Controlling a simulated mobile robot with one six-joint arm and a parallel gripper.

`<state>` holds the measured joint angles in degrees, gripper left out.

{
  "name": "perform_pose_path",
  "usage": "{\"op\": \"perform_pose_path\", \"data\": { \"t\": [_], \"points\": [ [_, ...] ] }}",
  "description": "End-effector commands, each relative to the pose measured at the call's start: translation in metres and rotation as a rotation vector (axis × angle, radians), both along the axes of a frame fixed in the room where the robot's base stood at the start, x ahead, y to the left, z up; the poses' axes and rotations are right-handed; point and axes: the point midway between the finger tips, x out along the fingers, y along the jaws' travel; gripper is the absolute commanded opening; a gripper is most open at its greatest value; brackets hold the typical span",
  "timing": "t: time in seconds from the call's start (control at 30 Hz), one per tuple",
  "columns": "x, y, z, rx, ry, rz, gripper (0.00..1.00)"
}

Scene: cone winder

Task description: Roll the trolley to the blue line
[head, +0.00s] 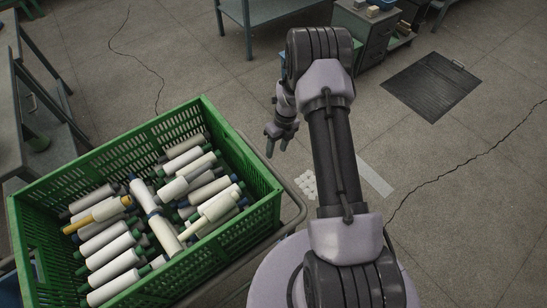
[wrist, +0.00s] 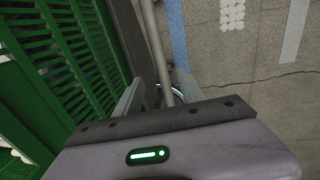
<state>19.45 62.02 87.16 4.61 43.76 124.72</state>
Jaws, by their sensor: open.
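The trolley carries a green crate (head: 262,205) of cones and bobbins; its grey tube rail (head: 300,205) curves round the crate's right side in the head view. My gripper (head: 276,150) is open, with its fingers pointing down, by the crate's far right corner. In the wrist view the gripper (wrist: 158,88) has the trolley's grey rail (wrist: 150,30) running between its fingers in the picture; I cannot tell whether it lies within their reach. The crate's slatted wall (wrist: 70,45) fills the left. A blue line (wrist: 177,35) lies on the floor right of the rail.
White dots (head: 307,184) and a pale strip (head: 374,176) mark the floor beside my arm. A dark floor mat (head: 430,86) lies far right. A grey cabinet (head: 366,35) and benches stand at the back and left. The floor between is mostly clear, with cracks.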

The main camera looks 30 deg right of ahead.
Motion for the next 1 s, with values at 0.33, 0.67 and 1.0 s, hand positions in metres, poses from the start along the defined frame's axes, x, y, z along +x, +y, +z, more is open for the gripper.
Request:
{"op": "perform_pose_path", "data": {
  "t": [0.33,0.67,1.0],
  "points": [
    [0.002,-0.013,0.066,0.0,0.001,0.001,0.47],
    [0.002,-0.013,0.067,0.0,0.001,0.001,0.47],
    [0.003,0.025,0.199,-0.049,-0.196,0.477,0.47]
  ]
}}
